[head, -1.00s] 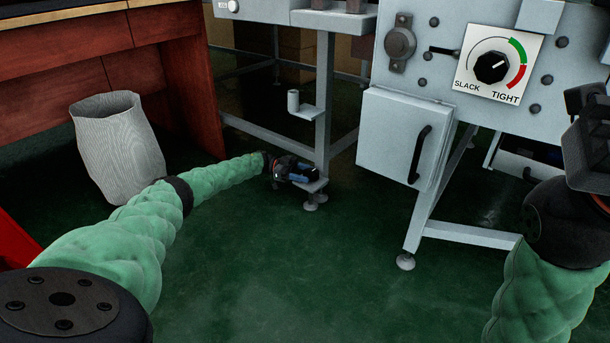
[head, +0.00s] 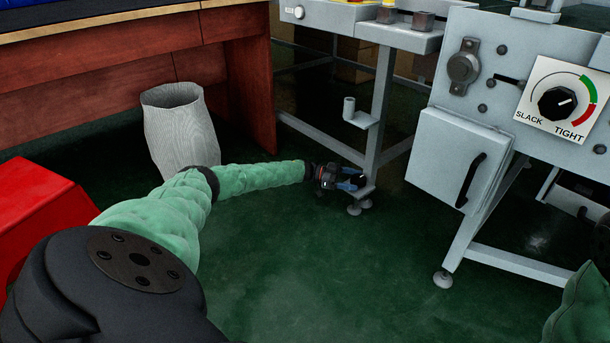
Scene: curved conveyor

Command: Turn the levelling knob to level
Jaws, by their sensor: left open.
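My left gripper (head: 350,183) is low near the floor, its blue-padded jaws open at a small plate (head: 367,191) on the grey frame's leg, above a levelling foot (head: 357,207). A levelling knob cannot be made out; the jaws cover part of this spot, and I cannot tell whether they touch anything. A black dial knob (head: 557,103) on the machine's white plate points up and right; the plate reads SLACK and TIGHT, with green and red arcs. My right gripper is outside the picture; only part of its green arm shows at the lower right.
A grey cup-like cylinder (head: 349,108) sits on a bracket above my left gripper. A grey door with a black handle (head: 470,181) hangs to the right. A pale bin (head: 181,130) and a red block (head: 40,206) stand at the left. Green floor is clear in front.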

